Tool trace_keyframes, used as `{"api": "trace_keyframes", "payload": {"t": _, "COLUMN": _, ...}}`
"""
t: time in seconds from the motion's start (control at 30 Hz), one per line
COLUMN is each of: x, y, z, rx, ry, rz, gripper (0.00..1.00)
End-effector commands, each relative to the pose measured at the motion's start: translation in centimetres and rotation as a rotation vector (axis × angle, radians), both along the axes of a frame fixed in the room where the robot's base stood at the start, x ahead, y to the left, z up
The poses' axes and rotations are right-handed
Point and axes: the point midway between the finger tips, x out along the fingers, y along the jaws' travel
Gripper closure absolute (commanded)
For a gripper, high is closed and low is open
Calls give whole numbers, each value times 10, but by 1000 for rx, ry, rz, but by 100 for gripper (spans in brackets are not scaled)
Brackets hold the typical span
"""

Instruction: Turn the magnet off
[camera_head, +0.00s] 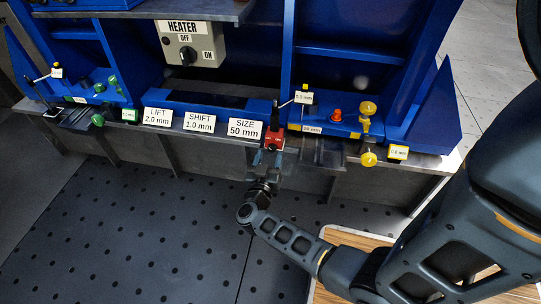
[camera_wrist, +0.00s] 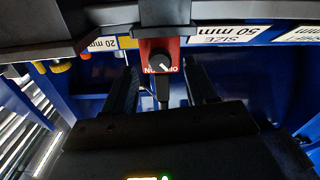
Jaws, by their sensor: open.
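My gripper (camera_head: 267,160) is open and empty in front of the box. Its two fingers (camera_wrist: 161,88) stand on either side of the knob, apart from it.
A "HEATER" switch box (camera_head: 190,45) hangs on the blue frame above. The "SIZE" (camera_head: 245,129), "SHIFT" (camera_head: 199,122) and "LIFT" (camera_head: 157,117) cards stand to the left. A red button (camera_head: 336,114) and yellow knobs (camera_head: 368,108) lie to the right. The dark floor in front is clear.

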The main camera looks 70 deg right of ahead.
Motion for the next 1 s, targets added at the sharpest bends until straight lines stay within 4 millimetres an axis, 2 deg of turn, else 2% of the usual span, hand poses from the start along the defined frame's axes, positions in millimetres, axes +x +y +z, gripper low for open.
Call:
{"api": "trace_keyframes", "payload": {"t": 0.2, "x": 2, "y": -21, "z": -1, "rx": 0, "ry": -2, "rz": -1, "gripper": 43}}
{"api": "trace_keyframes", "payload": {"t": 0.53, "x": 2, "y": -24, "z": 0, "rx": -1, "ry": -1, "rz": 1, "gripper": 44}}
{"api": "trace_keyframes", "payload": {"t": 1.0, "x": 2, "y": -23, "z": 0, "rx": 0, "ry": -1, "rz": 1, "gripper": 89}}
